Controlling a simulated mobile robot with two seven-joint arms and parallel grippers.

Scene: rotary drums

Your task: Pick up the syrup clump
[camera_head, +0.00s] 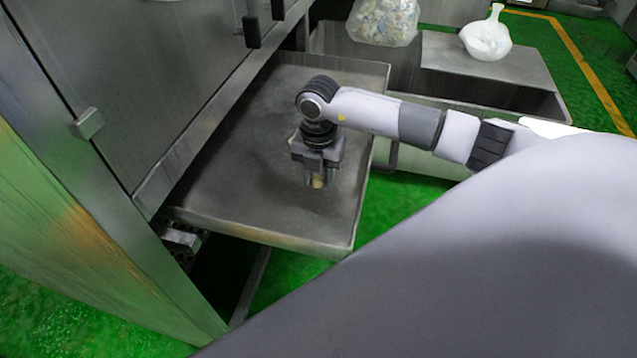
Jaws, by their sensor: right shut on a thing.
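The syrup clump (318,182) is a small tan lump, mostly hidden between the fingers of my right gripper. My right gripper (318,178) points down and is shut on the clump, over the grey metal tray (240,190). I cannot tell whether the clump touches the tray surface. My left gripper is not in view.
The tray has low raised rims and stands against a metal cabinet (130,80) at left. Behind it are a clear bag (384,20) of pale pieces and a white bag (487,38) on a metal ledge (500,68). Green floor (410,205) shows at right.

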